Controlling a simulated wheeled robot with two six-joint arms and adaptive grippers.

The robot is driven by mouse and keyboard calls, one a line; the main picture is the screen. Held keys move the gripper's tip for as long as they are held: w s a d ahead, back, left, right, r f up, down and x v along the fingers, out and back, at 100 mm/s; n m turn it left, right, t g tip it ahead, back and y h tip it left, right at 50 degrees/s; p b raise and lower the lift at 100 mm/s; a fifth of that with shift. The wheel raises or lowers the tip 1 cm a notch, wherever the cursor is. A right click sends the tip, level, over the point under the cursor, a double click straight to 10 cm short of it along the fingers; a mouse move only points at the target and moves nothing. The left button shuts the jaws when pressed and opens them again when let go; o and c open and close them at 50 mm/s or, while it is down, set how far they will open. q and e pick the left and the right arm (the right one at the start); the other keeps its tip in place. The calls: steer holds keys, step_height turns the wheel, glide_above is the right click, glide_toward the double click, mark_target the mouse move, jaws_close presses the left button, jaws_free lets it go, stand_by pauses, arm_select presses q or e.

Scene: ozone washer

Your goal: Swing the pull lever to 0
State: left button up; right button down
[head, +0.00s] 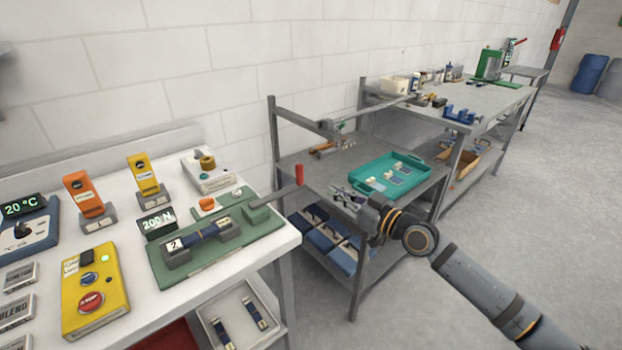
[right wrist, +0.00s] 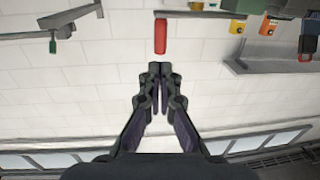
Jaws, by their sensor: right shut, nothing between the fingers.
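The pull lever is a thin rod on the green test fixture (head: 200,262) at the right of the white bench, with a red grip (head: 299,174) standing upright at its outer end. A display (head: 157,222) behind the fixture reads 200 N. My right gripper (head: 338,192) is to the right of the red grip, shut and empty, with a gap between them. In the right wrist view the red grip (right wrist: 160,37) is straight beyond the shut fingertips (right wrist: 157,67), not touched. I see no 0 mark on the lever. My left gripper is not in view.
A yellow box (head: 95,290) with a red stop button and an orange device (head: 88,195) stand on the bench. A grey shelf rack (head: 428,205) with a teal tray (head: 360,186) lies behind my right gripper.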

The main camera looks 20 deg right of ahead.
mark_target(302, 175)
steer(key=p+x, duration=0.2)
steer(key=x, duration=0.6)
steer(key=shift+a+r, duration=0.1)
steer(key=shift+w+a, duration=0.3)
steer(key=shift+w, duration=0.3)
steer(key=shift+w+r+b, duration=0.2)
steer(key=shift+w+b, duration=0.4)
steer(key=shift+b, duration=0.5)
